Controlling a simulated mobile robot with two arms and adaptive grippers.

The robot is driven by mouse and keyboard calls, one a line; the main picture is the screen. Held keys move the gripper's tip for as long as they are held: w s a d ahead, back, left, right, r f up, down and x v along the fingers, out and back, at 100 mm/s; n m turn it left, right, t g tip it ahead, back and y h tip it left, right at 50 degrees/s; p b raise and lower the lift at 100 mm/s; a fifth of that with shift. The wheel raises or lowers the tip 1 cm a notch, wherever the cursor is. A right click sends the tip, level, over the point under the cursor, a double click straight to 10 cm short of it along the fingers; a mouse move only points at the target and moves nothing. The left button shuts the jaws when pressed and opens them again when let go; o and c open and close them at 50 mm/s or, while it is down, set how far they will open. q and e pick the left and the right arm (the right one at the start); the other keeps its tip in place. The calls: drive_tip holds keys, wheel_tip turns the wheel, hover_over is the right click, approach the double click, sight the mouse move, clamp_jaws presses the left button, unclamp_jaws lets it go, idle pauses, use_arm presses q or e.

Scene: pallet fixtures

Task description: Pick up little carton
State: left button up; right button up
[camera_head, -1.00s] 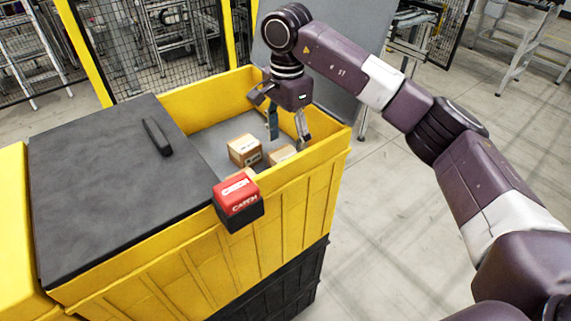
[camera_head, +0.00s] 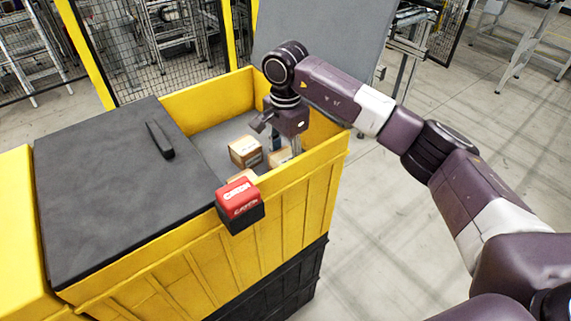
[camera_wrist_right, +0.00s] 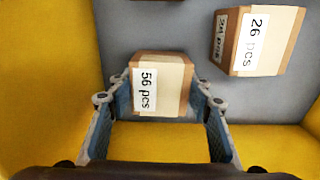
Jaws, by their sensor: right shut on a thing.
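The little carton (camera_wrist_right: 172,72) is brown, with a white label reading "56 pcs" in the right wrist view. In the head view this carton (camera_head: 279,157) is partly hidden under my right gripper (camera_head: 285,150), inside the yellow bin (camera_head: 285,200). In the right wrist view the fingers of my right gripper (camera_wrist_right: 160,88) stand on both sides of the carton, shut on it. The carton appears low in the bin; whether it touches the floor cannot be told. My left gripper is not in view.
Another carton (camera_head: 245,151), labelled "26 pcs" in the right wrist view (camera_wrist_right: 258,40), lies close by. A further carton (camera_head: 243,176) is partly hidden by the near wall. A red and black box (camera_head: 239,205) is at the bin's front rim. A dark lid (camera_head: 100,200) covers the left side.

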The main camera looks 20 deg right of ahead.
drive_tip(key=c, duration=0.4)
drive_tip(key=shift+o, duration=0.2)
drive_tip(key=shift+r, duration=0.1)
